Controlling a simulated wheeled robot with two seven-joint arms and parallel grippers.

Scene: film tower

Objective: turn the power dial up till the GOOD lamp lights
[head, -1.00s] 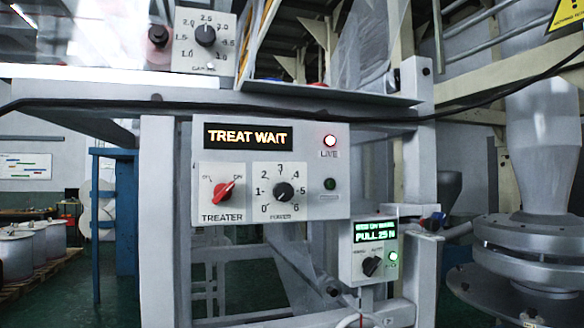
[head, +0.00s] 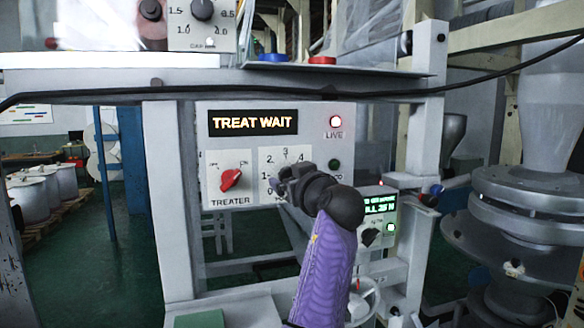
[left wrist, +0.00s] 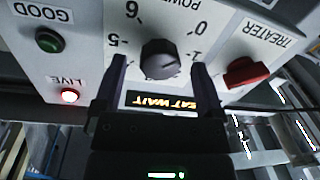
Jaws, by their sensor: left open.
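The black power dial (left wrist: 160,60) sits on the grey treater panel (head: 320,195). In the head view my gripper hides it. My left gripper (head: 280,183) is at the dial's scale; in the left wrist view its open fingers (left wrist: 160,80) stand on either side of the dial, with gaps showing. The dial's exact setting is hard to read. The GOOD lamp (head: 334,165) is dark green and unlit, as in the left wrist view (left wrist: 50,41). The display (head: 253,122) reads TREAT WAIT. My right gripper is not in view.
The red TREATER switch (head: 231,180) is close to the left of the dial. The LIVE lamp (head: 336,121) is lit. A smaller panel with a green display (head: 380,204) is at lower right. A shelf and a black cable run above.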

